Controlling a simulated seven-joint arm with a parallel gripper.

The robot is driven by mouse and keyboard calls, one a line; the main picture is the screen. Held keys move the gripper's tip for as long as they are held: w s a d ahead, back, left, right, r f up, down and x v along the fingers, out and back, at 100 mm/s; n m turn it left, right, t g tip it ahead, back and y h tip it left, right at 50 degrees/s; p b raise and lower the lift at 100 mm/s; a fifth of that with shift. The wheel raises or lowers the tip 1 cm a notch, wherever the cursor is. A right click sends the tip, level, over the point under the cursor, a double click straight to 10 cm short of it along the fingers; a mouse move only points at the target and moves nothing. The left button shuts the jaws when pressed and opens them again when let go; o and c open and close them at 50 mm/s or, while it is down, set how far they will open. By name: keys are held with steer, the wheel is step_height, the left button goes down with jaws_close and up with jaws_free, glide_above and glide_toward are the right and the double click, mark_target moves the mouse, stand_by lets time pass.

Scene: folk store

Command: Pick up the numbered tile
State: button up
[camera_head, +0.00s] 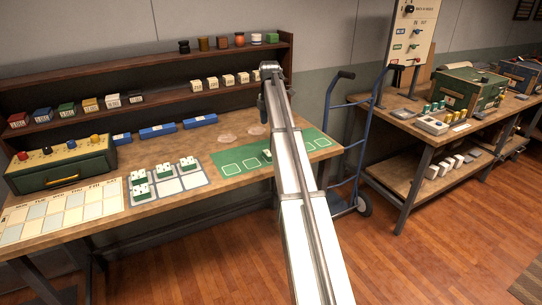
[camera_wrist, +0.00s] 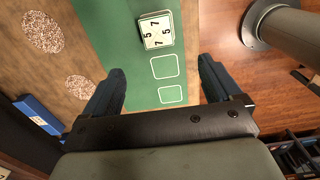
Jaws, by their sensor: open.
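A numbered tile (camera_wrist: 155,30), white on top with black 5s and 7s, lies on the green mat (camera_wrist: 105,30) near the top of the wrist view. In the head view a white and green tile (camera_head: 267,155) shows on the green mat (camera_head: 233,157), partly beside my arm. My gripper (camera_wrist: 163,80) is open, with its two dark fingers wide apart and nothing between them but the mat and its empty outlined squares. The tile is beyond the fingertips, apart from them. In the head view the fingers are hard to make out.
Several similar tiles (camera_head: 140,193) stand on a grey gridded board (camera_head: 196,181) to the left. A green box (camera_head: 62,165) and a shelf (camera_head: 150,108) stand behind. A blue hand truck (camera_head: 330,130) is right of the table. Speckled round patches (camera_wrist: 42,32) lie beside the mat.

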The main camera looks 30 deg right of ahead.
step_height(320, 180, down, 8)
steer(key=shift+f, duration=0.15)
steer(key=shift+w+d+f, duration=0.1)
steer(key=shift+d+f, duration=0.05)
steer(key=shift+f, duration=0.75)
steer(key=shift+w+d+f, duration=0.1)
steer(key=shift+d+f, duration=0.05)
steer(key=shift+f, duration=0.8)
steer(key=shift+d+f, duration=0.15)
steer(key=shift+f, duration=0.75)
steer(key=c, duration=1.2)
steer(key=shift+c, duration=0.2)
